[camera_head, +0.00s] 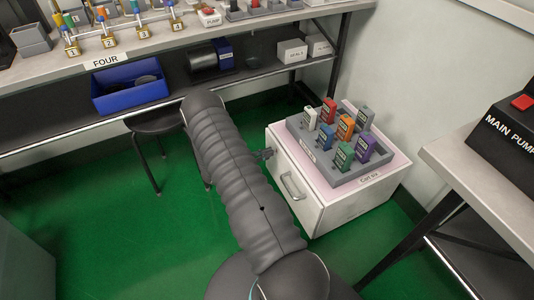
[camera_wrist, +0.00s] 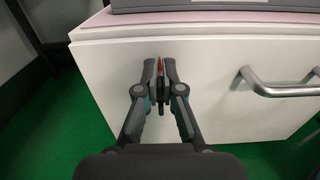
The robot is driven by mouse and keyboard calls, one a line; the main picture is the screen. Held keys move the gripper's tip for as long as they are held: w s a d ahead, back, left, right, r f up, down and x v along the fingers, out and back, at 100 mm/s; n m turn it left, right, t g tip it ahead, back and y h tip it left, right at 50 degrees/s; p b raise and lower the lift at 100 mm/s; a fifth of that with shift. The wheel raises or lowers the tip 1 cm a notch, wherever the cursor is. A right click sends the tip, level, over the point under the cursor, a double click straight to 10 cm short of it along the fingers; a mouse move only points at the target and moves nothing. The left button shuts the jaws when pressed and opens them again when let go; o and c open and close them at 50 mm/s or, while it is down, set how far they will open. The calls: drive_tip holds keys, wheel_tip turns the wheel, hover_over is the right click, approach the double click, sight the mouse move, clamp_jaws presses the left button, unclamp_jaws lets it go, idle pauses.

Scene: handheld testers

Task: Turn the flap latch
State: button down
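The flap latch (camera_wrist: 160,70) is a thin dark upright piece with a red edge on the white cabinet's front. It shows in the wrist view between the fingers of my gripper (camera_wrist: 160,82), left of the drawer handle. The two fingers stand close together, one on each side of the latch, and look shut on it; much of the latch is hidden by them. In the head view my gripper (camera_head: 265,153) is at the cabinet's front face, mostly hidden behind my arm, and the latch cannot be made out there.
The white cabinet (camera_head: 325,214) has a metal bar handle (camera_head: 292,186) on its front. A grey tray (camera_head: 352,181) with several coloured testers stands on top. A bench (camera_head: 478,180) is at right, a stool (camera_head: 158,123) at left. Green floor is open at left.

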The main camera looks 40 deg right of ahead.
drive_tip(key=shift+f+b, duration=0.25)
drive_tip(key=shift+b, duration=0.1)
drive_tip(key=m+b, duration=0.3)
drive_tip(key=shift+s+f, duration=0.2)
drive_tip(key=shift+s, duration=0.1)
drive_tip(key=m+b, duration=0.3)
drive_tip(key=shift+s+a+f+m, duration=0.1)
drive_tip(key=shift+s+f+m, duration=0.1)
drive_tip(key=shift+s+m, duration=0.1)
drive_tip(key=m+b, duration=0.1)
drive_tip(key=b, duration=0.1)
drive_tip(key=m+b, duration=0.2)
drive_tip(key=shift+s+f+m, duration=0.15)
drive_tip(key=shift+m, duration=0.15)
drive_tip(key=m+b, duration=0.2)
drive_tip(key=m, duration=0.1)
drive_tip(key=shift+a+m, duration=0.1)
drive_tip(key=shift+m, duration=0.2)
drive_tip(key=shift+f+m, duration=0.15)
drive_tip(key=shift+m, duration=0.85)
drive_tip(key=shift+f+m, duration=0.1)
drive_tip(key=shift+m, duration=0.9)
